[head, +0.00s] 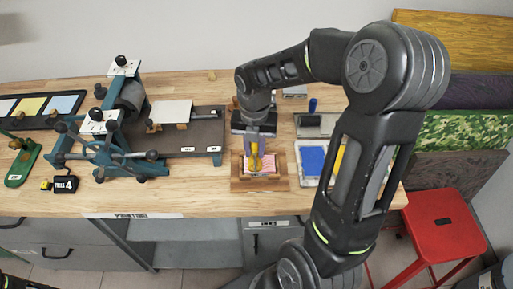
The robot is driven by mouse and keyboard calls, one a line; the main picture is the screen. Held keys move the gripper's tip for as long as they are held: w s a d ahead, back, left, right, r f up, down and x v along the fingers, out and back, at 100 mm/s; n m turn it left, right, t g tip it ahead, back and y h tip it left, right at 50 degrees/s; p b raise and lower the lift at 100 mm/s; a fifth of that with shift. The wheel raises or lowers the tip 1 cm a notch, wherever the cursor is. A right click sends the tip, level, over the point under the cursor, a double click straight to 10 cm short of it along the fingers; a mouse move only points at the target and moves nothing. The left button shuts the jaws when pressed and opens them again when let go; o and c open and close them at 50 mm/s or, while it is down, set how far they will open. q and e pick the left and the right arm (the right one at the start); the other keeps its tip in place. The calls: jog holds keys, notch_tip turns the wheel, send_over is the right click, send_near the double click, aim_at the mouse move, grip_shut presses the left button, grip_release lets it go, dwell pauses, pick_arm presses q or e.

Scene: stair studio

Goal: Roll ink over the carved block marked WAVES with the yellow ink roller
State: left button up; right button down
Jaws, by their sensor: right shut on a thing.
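My right gripper (257,140) reaches down from the right over the front of the worktable and is shut on the yellow ink roller (256,157). The roller is over a pinkish block (262,170), which sits in a wooden holder (240,185) near the table's front edge. I cannot tell whether the roller touches the block. Any marking on the block is too small or too hidden to read. My left gripper is out of view.
A tray with a blue ink patch (312,161) lies right of the holder; my arm partly hides a yellow patch (340,158). A teal press (125,125) with a grey bed (190,137) stands left. A red stool (442,222) stands right of the table (180,198).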

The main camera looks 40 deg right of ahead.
jog(key=shift+w+a+f, duration=0.1)
jog(key=shift+w+a, duration=0.3)
jog(key=shift+a, duration=0.15)
